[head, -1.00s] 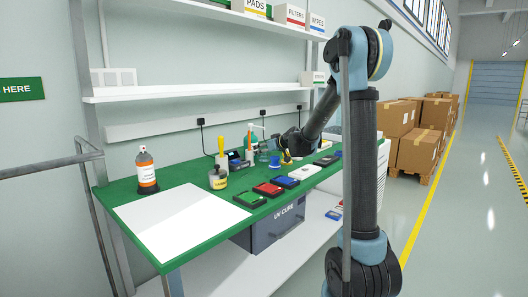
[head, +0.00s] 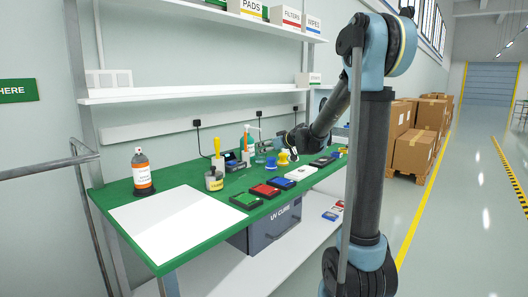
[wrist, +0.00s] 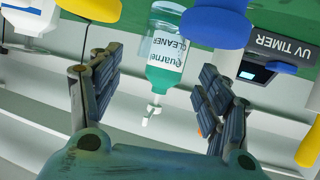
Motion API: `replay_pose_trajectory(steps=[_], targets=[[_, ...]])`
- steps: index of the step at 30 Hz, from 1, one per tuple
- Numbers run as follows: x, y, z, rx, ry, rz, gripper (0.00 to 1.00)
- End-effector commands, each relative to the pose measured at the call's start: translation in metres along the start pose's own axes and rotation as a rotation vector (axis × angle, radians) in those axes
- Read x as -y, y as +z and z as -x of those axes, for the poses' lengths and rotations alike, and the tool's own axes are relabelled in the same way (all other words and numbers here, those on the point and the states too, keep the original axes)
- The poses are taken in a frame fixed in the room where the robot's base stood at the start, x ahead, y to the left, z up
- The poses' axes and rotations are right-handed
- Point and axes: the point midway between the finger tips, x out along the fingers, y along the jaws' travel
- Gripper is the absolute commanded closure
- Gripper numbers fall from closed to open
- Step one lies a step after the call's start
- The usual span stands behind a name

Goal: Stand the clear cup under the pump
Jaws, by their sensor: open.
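The clear cup (head: 261,158) appears as a small see-through shape on the green bench, close to the pump bottle; its outline is too small to be sure of. The pump bottle (head: 247,140) stands at the back of the bench. My gripper (head: 282,141) is above the back of the bench, right of the bottle. In the wrist view my gripper (wrist: 158,80) is open, with nothing held between its fingers.
A UV timer (wrist: 262,65) stands beside the bottle. Coloured pads (head: 265,190) line the front edge. A shelf (head: 200,93) runs above.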

Motion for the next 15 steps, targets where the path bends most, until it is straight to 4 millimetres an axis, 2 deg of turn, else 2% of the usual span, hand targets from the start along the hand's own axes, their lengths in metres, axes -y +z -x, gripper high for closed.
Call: replay_pose_trajectory(steps=[6, 15], targets=[[0.0, 0.0, 0.028, 0.0, 0.001, -0.001, 0.29], [0.0, 0.0, 0.045, 0.0, 0.0, -0.001, 0.29]])
